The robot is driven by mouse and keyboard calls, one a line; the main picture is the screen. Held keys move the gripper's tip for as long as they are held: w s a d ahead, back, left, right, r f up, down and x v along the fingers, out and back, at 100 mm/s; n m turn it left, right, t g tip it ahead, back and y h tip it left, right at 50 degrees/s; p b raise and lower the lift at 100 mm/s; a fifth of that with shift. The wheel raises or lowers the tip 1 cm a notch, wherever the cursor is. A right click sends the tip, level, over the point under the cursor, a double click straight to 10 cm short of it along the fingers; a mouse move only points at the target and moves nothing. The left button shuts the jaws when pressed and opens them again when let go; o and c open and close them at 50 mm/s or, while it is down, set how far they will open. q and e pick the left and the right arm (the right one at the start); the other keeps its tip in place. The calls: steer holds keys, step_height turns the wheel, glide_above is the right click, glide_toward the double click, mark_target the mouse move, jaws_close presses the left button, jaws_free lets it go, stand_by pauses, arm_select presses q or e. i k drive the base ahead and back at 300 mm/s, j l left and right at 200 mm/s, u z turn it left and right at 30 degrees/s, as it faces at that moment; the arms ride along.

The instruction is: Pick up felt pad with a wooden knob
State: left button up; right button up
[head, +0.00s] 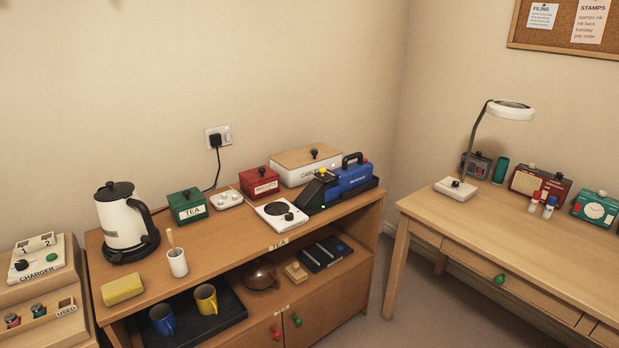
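A small tan block with a small round knob on top (296,271) lies on the open shelf of the wooden cabinet. It may be the felt pad with a wooden knob; it is too small to tell its material. It sits between a brown round pot (261,275) on its left and a flat black item with a blue spot (326,254) on its right. Neither of my grippers is in view.
The cabinet top (222,241) holds a kettle (122,222), a green TEA box (187,205), a white cup (177,262) and a yellow block (122,288). Two mugs stand on a black tray (226,325) on the shelf. A desk (450,227) stands right, beyond a floor gap.

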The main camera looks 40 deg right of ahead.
mark_target(293, 272)
steer(key=i+l, duration=0.1)
steer(key=l, duration=0.25)
steer(key=i+l, duration=0.1)
steer(key=l, duration=0.25)
steer(key=i+l, duration=0.15)
steer(key=l, duration=0.25)
steer(key=i+l, duration=0.1)
steer(key=l, duration=0.25)
steer(key=i+l, duration=0.1)
steer(key=l, duration=0.25)
